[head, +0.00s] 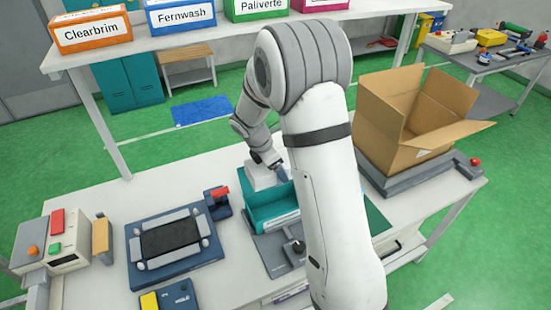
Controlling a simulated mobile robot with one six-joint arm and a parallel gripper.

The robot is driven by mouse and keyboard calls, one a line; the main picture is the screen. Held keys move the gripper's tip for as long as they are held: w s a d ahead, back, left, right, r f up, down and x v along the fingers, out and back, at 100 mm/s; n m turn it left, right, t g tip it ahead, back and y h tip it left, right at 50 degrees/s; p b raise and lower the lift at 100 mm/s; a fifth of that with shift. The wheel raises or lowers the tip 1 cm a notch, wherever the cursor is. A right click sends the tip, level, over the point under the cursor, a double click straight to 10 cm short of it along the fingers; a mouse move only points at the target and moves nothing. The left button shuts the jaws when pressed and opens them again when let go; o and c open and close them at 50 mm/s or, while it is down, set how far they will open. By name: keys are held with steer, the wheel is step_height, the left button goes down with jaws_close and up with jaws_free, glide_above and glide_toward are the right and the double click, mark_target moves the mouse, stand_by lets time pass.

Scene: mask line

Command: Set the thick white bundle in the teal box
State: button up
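The teal box (265,211) stands open-topped on the workbench, left of my upright arm, which hides its right part. My gripper (282,175) is low over the back of the box, close to the right side of the white block. The fingers are small and partly hidden, so I cannot tell whether they touch or hold the block.
An open cardboard box (398,125) sits on a grey platform at right. A dark blue fixture (172,245) and a control box (55,240) stand at left. A grey device (285,247) is in front of the teal box. A shelf with labelled boxes (180,14) spans the back.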

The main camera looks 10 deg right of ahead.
step_height(320, 180, down, 4)
steer(key=shift+s+d+r+b, duration=0.1)
steer(key=shift+b, duration=0.65)
step_height(320, 180, down, 9)
steer(key=b, duration=0.6)
steer(key=shift+r, duration=0.1)
steer(key=shift+d, duration=0.1)
steer(key=o, duration=0.9)
steer(key=shift+r, duration=0.15)
step_height(320, 180, up, 7)
steer(key=p, duration=0.5)
stand_by(0.7)
